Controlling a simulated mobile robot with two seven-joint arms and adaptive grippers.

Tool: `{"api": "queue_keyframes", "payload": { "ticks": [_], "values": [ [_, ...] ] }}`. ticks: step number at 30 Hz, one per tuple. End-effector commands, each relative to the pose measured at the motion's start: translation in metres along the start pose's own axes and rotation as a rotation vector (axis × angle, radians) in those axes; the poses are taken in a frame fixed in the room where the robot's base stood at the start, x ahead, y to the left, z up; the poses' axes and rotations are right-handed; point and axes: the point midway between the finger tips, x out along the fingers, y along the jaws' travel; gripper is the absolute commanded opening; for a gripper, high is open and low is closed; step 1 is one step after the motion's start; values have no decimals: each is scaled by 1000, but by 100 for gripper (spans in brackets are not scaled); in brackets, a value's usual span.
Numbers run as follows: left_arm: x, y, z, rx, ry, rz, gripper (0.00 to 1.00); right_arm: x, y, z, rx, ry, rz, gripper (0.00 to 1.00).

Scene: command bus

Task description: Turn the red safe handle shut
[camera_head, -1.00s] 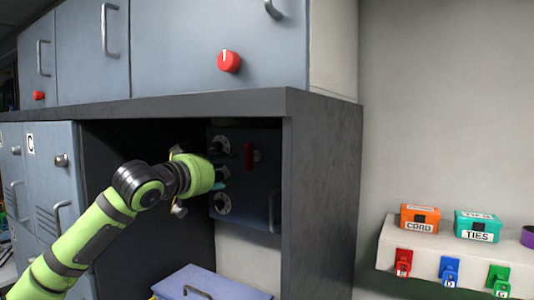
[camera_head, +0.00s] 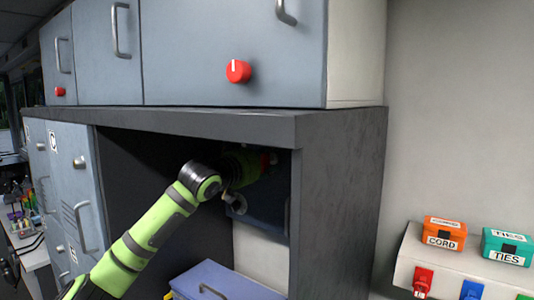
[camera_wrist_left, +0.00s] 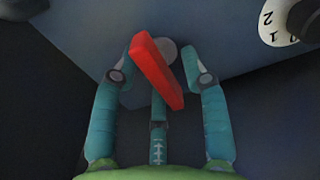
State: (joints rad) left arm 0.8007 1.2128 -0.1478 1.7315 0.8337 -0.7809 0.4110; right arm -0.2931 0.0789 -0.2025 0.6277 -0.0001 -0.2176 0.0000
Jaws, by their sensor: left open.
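The dark blue-grey safe (camera_head: 268,207) stands inside the dark recess under the counter. Its red handle (camera_head: 266,160) is mostly hidden behind my left gripper (camera_head: 246,165) in the head view. In the left wrist view, the red handle (camera_wrist_left: 157,72) is a slanted bar running from upper left to lower right, on a round grey hub. My left gripper (camera_wrist_left: 160,68) is open, with teal fingers on both sides of the handle and one below it. Gaps show between the side fingers and the bar. My right gripper is not in view.
A white numbered dial (camera_wrist_left: 280,20) is at the upper right of the wrist view. The recess's thick right wall (camera_head: 338,205) and overhanging counter edge (camera_head: 215,130) lie close to my arm. A blue-grey box (camera_head: 225,280) sits below. A red knob (camera_head: 238,71) is on the cabinet above.

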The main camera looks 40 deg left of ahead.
Motion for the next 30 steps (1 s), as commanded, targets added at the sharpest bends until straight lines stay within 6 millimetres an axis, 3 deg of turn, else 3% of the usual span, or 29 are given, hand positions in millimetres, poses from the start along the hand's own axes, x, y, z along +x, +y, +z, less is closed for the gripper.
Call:
{"api": "queue_keyframes", "payload": {
  "ticks": [6,9,10,22,30],
  "values": [
    [0,0,0,1,1,0,44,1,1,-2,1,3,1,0],
    [0,0,0,1,0,0,4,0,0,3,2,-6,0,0],
    [0,0,0,1,0,0,0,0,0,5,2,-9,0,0],
    [0,0,0,-33,1,0,0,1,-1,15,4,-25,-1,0],
    [0,-1,0,-188,2,1,0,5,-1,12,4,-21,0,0]
  ]
}}
